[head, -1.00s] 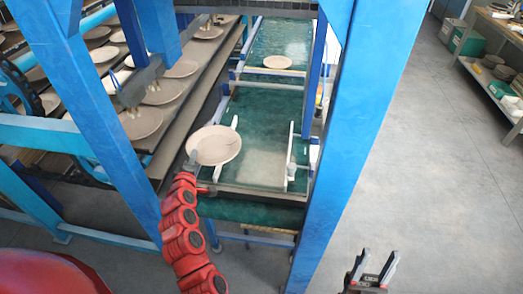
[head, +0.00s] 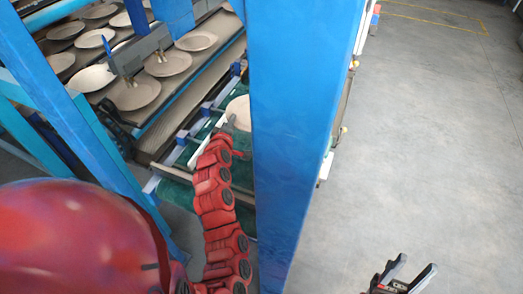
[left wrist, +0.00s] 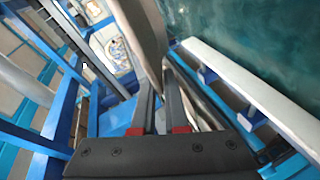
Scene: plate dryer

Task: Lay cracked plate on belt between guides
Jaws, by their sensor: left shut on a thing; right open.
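The pale plate (head: 239,112) is held at its rim by my left gripper (head: 231,140) over the belt area. The blue post hides its right part. In the left wrist view the plate (left wrist: 143,30) appears nearly edge-on between the shut fingers (left wrist: 158,92). I cannot make out a crack. The green belt (left wrist: 225,30) lies beside it, with a white guide (left wrist: 250,85) along the belt's edge. In the head view a white guide (head: 200,150) shows left of the plate. Contact between plate and belt cannot be told. My right gripper (head: 413,266) is open and empty over the floor.
A thick blue post (head: 300,120) stands right of the plate and hides most of the belt. Racks with several plates (head: 130,92) stand at the left. A slanted blue beam (head: 95,130) crosses near my left arm. The floor at the right is clear.

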